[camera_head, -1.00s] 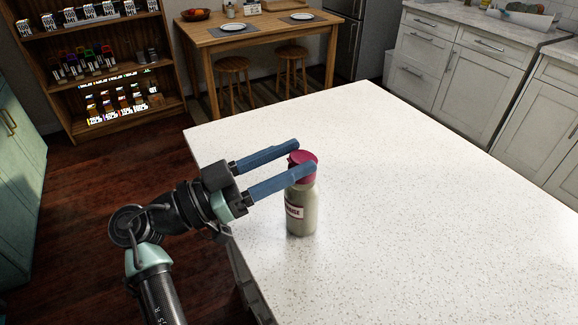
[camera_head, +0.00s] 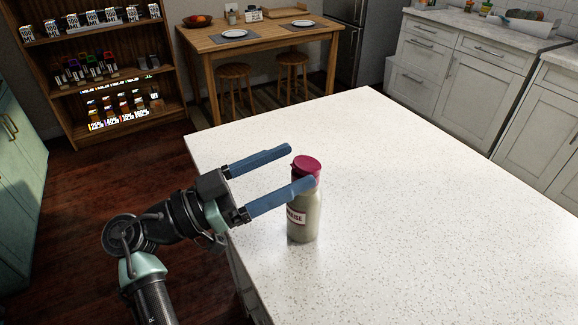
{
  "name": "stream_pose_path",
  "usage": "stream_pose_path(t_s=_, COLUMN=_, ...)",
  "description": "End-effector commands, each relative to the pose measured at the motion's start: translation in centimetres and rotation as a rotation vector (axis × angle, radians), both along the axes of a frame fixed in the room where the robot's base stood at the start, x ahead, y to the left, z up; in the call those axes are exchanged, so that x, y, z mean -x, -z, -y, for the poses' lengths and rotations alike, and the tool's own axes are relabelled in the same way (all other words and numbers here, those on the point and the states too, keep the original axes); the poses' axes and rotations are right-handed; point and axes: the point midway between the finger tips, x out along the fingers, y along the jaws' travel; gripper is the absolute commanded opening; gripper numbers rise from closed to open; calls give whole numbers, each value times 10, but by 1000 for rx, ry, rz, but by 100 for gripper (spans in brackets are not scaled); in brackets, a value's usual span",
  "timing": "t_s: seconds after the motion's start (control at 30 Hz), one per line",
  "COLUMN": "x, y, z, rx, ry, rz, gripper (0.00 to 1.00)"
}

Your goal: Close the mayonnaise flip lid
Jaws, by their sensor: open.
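The mayonnaise bottle (camera_head: 305,218) stands upright on the white counter, near its left edge. It has a pale body, a partly hidden label and a dark red cap. The flip lid (camera_head: 307,163) shows as the round top of the cap and looks down on it; a small red part sticks out at its left. My gripper (camera_head: 303,167) is open, with two blue fingers. The near finger passes in front of the bottle's neck, just below the cap. The far finger ends behind and to the left of the cap. Nothing is held between them.
The white speckled counter (camera_head: 430,220) is clear to the right of and behind the bottle. A wooden table (camera_head: 262,42) with stools stands beyond it. A wooden shelf (camera_head: 100,75) with several goods is at the back left. White cabinets (camera_head: 480,80) line the right.

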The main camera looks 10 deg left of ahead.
Motion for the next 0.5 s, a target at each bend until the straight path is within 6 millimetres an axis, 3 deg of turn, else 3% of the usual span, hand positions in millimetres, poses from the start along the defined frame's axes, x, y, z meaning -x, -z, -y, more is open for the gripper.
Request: stream_pose_path(t_s=0.5, x=52, y=20, z=-88, rx=0, ry=-3, rz=0, gripper=85)
